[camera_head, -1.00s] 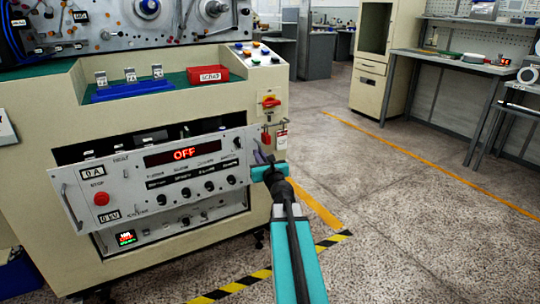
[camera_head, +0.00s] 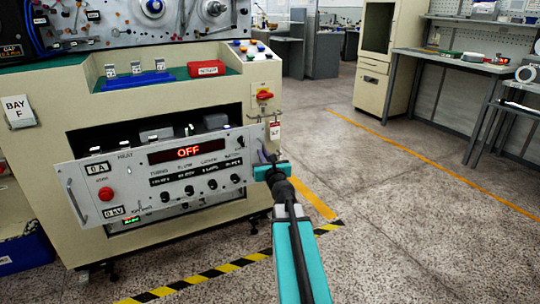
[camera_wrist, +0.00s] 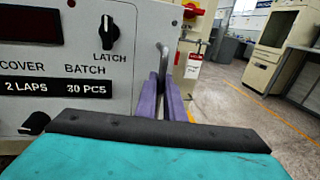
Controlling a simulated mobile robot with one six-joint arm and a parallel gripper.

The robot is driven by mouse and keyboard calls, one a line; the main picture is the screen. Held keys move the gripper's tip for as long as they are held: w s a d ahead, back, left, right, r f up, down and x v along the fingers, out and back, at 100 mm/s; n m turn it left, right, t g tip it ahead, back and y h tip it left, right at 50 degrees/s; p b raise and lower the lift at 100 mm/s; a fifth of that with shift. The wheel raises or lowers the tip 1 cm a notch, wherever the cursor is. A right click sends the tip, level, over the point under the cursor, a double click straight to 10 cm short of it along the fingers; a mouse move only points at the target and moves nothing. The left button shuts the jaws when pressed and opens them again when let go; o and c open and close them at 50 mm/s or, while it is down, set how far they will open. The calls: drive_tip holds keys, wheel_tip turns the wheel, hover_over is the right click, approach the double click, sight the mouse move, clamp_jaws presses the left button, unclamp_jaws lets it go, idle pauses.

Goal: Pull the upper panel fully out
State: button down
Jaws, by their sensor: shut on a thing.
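The upper panel (camera_head: 150,182) is a light grey front with a red OFF display, several black knobs and a red button. It stands forward of the cream machine, with a dark opening visible above it. My gripper (camera_head: 270,161) is at the panel's right edge. In the wrist view its purple fingers (camera_wrist: 164,100) are shut around the panel's right metal handle (camera_wrist: 163,62). The left handle (camera_head: 76,203) is free. The lower unit is mostly hidden behind the panel.
The cream machine (camera_head: 45,145) fills the left. A red tag (camera_head: 275,133) and red switch (camera_head: 263,95) are close to my gripper. Yellow-black tape (camera_head: 200,277) marks the floor in front. Open floor (camera_head: 420,230) lies to the right, with a workbench (camera_head: 440,60) beyond.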

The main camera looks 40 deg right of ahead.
drive_tip(key=shift+s+a, duration=0.2)
drive_tip(key=shift+s, duration=0.15)
drive_tip(key=c, duration=2.2)
unclamp_jaws()
drive_tip(key=shift+o, duration=0.2)
drive_tip(key=shift+d, duration=0.1)
drive_tip(key=shift+s, duration=0.1)
